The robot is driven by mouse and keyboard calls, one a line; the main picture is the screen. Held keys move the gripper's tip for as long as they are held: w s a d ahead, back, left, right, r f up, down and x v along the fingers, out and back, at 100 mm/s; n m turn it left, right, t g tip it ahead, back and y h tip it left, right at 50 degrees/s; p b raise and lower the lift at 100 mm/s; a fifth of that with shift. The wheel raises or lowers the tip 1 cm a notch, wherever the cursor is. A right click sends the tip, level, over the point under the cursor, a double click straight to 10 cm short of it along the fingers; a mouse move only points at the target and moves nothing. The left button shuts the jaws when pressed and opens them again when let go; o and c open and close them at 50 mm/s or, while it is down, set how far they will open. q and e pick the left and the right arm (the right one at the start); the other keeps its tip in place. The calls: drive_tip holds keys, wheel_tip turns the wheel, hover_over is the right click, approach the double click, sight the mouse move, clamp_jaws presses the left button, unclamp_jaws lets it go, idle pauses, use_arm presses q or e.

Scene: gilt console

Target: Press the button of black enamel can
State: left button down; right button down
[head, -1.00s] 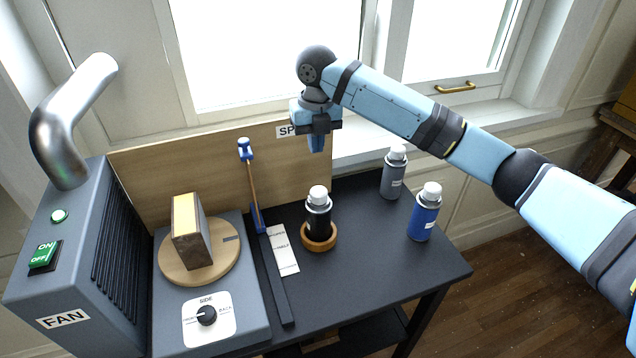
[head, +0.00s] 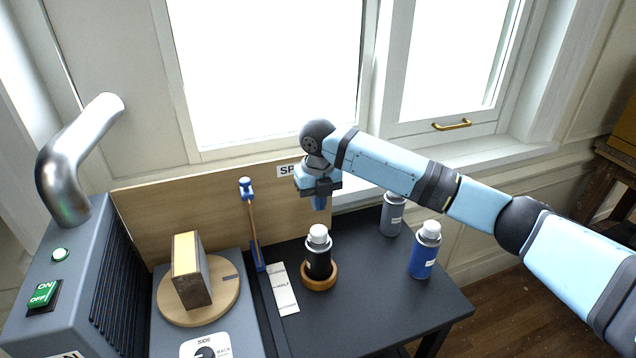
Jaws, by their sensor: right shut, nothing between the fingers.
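The black enamel can (head: 318,261) stands upright in a round wooden ring holder (head: 319,282) on the dark table. Its white cap with the button (head: 318,235) faces up. My right gripper (head: 319,205) is shut and empty, pointing down. In the picture it hangs just above the can's cap, with a gap between them. My left gripper is not in view.
A blue can (head: 423,254) and a grey can (head: 391,216) stand to the right. A wooden turntable (head: 228,301) carrying a block (head: 190,270), a blue-tipped stick (head: 251,222) and a fan unit (head: 75,262) are to the left. A wooden backboard (head: 200,222) rises behind.

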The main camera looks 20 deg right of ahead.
sight(318, 230)
wheel_tip(318, 230, down, 6)
drive_tip(key=shift+f+p, duration=0.15)
drive_tip(key=shift+p, duration=0.45)
drive_tip(key=shift+f, duration=0.25)
